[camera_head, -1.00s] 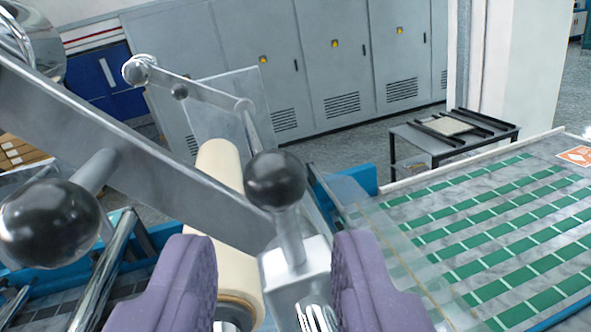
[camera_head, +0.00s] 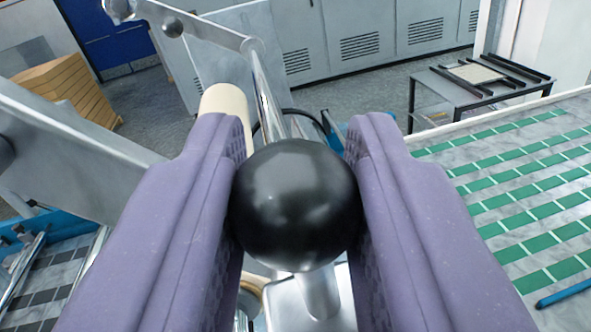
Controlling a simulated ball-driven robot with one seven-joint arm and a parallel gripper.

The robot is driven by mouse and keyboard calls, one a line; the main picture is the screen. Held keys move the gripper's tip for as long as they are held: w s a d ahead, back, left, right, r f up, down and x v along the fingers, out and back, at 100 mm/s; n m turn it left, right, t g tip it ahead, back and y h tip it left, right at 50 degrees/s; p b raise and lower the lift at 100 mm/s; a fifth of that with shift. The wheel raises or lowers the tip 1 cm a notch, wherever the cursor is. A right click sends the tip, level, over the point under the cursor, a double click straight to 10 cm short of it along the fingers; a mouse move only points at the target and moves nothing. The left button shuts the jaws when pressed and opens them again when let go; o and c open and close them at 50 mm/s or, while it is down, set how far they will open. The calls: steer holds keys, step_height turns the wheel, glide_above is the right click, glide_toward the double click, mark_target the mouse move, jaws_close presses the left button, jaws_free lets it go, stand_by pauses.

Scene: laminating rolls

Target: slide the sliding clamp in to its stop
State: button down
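The sliding clamp is a metal block (camera_head: 338,312) with a short post and a glossy black ball knob (camera_head: 295,205). The knob is large in the middle of the view. My gripper (camera_head: 296,135) has its two purple fingers on either side of the knob, and both pads appear to touch it. The fingers look shut on the knob. The post goes down from the knob to the block, which is partly hidden by the knob and right finger. The clamp's stop cannot be made out.
A cream roll (camera_head: 224,104) and a thin metal rod (camera_head: 268,95) lie behind the fingers. A wide metal bar (camera_head: 70,150) is close on the left. A green-patterned table (camera_head: 540,215) is on the right, with a dark stand (camera_head: 470,90) beyond it.

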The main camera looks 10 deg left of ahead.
steer(key=w+b, duration=0.1)
steer(key=w, duration=0.2)
steer(key=w+a+b, duration=0.1)
steer(key=w, duration=0.3)
steer(key=w+a+b, duration=0.1)
steer(key=w, duration=0.3)
steer(key=shift+w+a, duration=0.2)
steer(key=shift+w, duration=0.05)
steer(key=c, duration=1.1)
jaws_free()
steer(key=shift+c, duration=0.2)
steer(key=s+b, duration=0.2)
steer(key=s, duration=0.6)
